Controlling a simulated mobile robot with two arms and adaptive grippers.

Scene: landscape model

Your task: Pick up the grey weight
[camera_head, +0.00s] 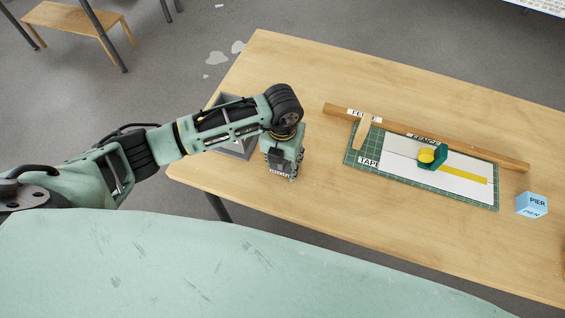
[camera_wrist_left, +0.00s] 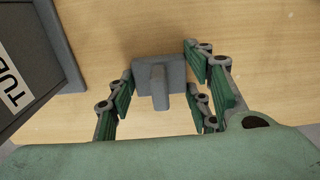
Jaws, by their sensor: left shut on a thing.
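The grey weight (camera_wrist_left: 145,72) is a grey block with a raised bar, seen from above in the left wrist view. It sits between the green finger pads of my left gripper (camera_head: 279,170), which is shut on it. In the head view the weight is mostly hidden under the gripper; a small white label shows at the fingertips. I cannot tell whether it touches the table or is just above it. My right gripper is not in view.
A dark grey tub (camera_wrist_left: 40,50) stands close beside the left gripper, partly behind my arm in the head view. On the wooden table (camera_head: 330,230), a green cutting mat (camera_head: 353,158), wooden strip (camera_head: 470,151), tape dispenser (camera_head: 438,160) and blue pier block (camera_head: 531,204) lie to the right. The table's front middle is clear.

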